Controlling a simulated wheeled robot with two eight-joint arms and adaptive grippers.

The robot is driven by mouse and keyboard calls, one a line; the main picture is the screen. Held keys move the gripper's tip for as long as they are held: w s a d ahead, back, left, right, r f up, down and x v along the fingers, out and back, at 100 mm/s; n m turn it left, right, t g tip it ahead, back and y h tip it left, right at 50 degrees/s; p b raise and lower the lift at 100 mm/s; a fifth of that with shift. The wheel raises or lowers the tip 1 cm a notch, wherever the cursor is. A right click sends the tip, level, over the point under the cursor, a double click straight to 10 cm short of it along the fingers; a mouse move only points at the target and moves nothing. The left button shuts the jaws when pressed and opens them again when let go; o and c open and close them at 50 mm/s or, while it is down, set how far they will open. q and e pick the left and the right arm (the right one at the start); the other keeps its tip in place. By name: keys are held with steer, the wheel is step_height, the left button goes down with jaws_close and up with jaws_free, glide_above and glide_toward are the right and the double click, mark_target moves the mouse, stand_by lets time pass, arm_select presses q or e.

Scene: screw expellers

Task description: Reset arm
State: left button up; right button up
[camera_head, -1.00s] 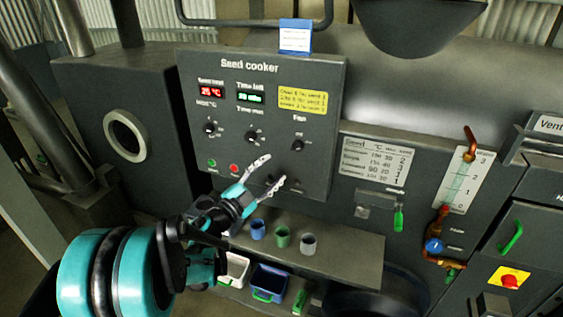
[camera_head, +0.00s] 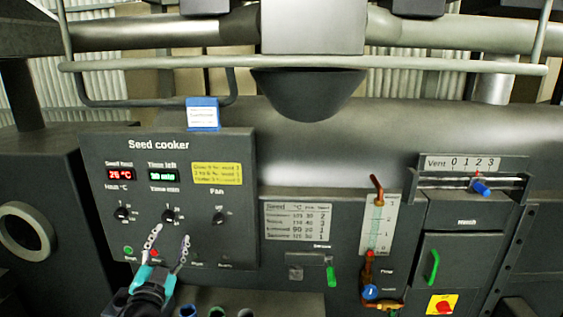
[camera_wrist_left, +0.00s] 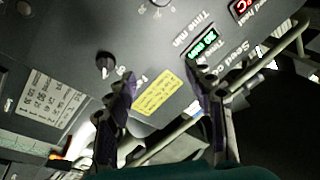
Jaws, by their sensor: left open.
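My left gripper (camera_head: 168,247) is open and empty, in front of the lower part of the dark seed cooker panel (camera_head: 215,150). Its fingers point up toward the panel's knobs. In the left wrist view the two fingers (camera_wrist_left: 160,85) are spread apart with the panel beyond them. The panel shows a red display (camera_head: 120,174), a green display (camera_head: 163,176) and a yellow label (camera_head: 217,173). My right gripper is not in view.
Cups (camera_head: 188,311) stand at the bottom edge, right of my gripper. A dark hopper (camera_head: 308,95) hangs above.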

arm_select(q)
steer(key=s+d+f+n+g, duration=0.2)
steer(key=s+d+f+g, duration=0.2)
steer(key=s+f, duration=0.2)
steer(key=s+d+f+n+g, duration=0.2)
steer(key=s+d+f+g, duration=0.2)
steer(key=s+f, duration=0.3)
steer(key=s+d+f+n+g+h, duration=0.1)
steer(key=s+d+f+g, duration=0.3)
steer(key=s, duration=0.7)
step_height(320, 180, down, 2)
steer(key=shift+s+f+n+g, duration=0.15)
steer(key=shift+n+g, duration=0.35)
steer(key=shift+g, duration=0.1)
